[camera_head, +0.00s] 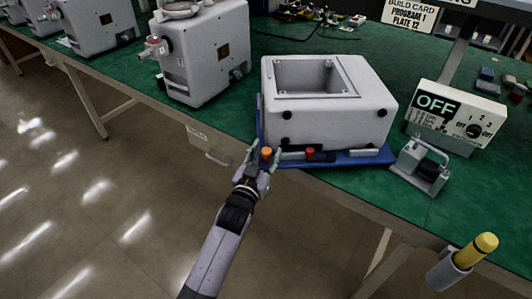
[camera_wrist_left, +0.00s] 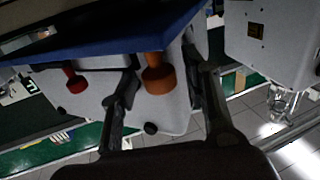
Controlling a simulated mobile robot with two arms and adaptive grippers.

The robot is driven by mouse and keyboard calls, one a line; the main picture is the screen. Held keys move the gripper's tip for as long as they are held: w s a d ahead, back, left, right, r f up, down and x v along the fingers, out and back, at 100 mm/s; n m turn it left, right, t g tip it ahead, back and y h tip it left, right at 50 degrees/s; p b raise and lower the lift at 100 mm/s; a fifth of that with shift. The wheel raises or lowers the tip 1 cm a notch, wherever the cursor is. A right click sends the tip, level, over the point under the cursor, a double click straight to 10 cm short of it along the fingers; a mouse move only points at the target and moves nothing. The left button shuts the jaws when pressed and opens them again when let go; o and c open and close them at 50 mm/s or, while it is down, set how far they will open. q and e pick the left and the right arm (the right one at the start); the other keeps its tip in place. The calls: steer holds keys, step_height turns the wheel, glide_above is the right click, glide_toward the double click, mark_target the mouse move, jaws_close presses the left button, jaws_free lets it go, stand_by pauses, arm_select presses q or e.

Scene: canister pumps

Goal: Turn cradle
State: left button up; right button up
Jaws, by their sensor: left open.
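The blue cradle (camera_head: 350,159) sits at the front edge of the green bench with a white box-shaped housing (camera_head: 330,119) on it. The housing has a square opening on top. An orange knob (camera_head: 266,152) is at the cradle's front left corner, and a red knob (camera_head: 309,153) is to its right. My left gripper (camera_head: 263,160) is open at the orange knob. In the left wrist view the orange knob (camera_wrist_left: 157,78) stands between the two spread fingers, with no clear contact visible. The red knob (camera_wrist_left: 75,79) is outside them. My right gripper is not in view.
A control box (camera_head: 455,112) reading OFF and a small grey device with a handle (camera_head: 420,164) stand right of the cradle. Another pump unit (camera_head: 205,58) stands to the left. A yellow-handled item (camera_head: 478,248) is at lower right. The floor before the bench is clear.

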arm_select(q)
steer(key=v, duration=1.2)
